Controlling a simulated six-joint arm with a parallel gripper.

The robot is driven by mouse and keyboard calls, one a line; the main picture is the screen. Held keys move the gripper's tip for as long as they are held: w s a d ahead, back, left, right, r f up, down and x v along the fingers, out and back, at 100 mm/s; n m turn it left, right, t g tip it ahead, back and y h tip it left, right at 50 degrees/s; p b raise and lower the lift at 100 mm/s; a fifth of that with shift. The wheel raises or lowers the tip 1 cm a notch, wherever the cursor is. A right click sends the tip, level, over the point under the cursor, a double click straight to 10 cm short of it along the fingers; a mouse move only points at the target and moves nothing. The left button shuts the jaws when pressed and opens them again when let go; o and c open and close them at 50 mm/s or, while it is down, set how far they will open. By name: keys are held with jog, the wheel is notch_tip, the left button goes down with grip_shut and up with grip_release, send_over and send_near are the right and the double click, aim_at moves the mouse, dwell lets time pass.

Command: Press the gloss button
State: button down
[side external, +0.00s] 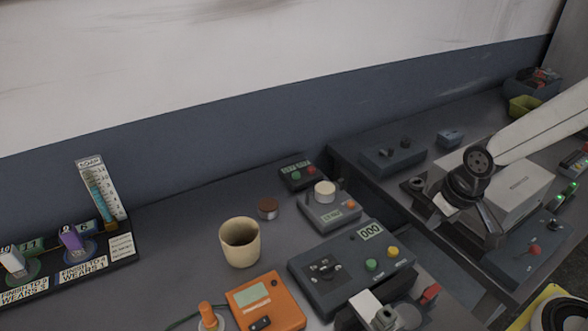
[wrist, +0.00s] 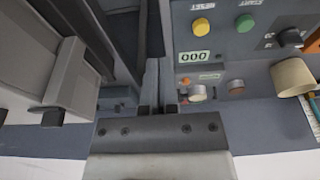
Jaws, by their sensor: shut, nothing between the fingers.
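No label reading gloss can be made out in either view, so I cannot tell which button it is. A dark control box (side external: 320,285) with a 000 display has a green button (side external: 371,265) and a yellow button (side external: 393,252). In the wrist view they read as start (wrist: 244,23) and reset (wrist: 203,27). My gripper (side external: 490,228) is shut and empty, over the right-hand bench and apart from these buttons. Its end also shows in the wrist view (wrist: 157,107).
A beige cup (side external: 240,244) and an orange meter (side external: 262,300) stand left of the control box. A grey device (side external: 332,214) carries a cream cylinder (side external: 325,189). A pale grey box (side external: 520,185) sits beside my gripper. Bare bench lies left of the cup.

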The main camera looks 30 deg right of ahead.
dwell(0.4)
notch_tip(320, 180, up, 4)
jog(key=m+t+y, duration=0.1)
jog(key=m+t, duration=0.6)
jog(key=m, duration=0.1)
send_over(351, 204)
jog(key=shift+s+d+f, duration=0.15)
jog(key=shift+s+f, duration=0.05)
jog(key=shift+s, duration=0.05)
jog(key=shift+f, duration=0.2)
jog(key=shift+f, duration=4.2)
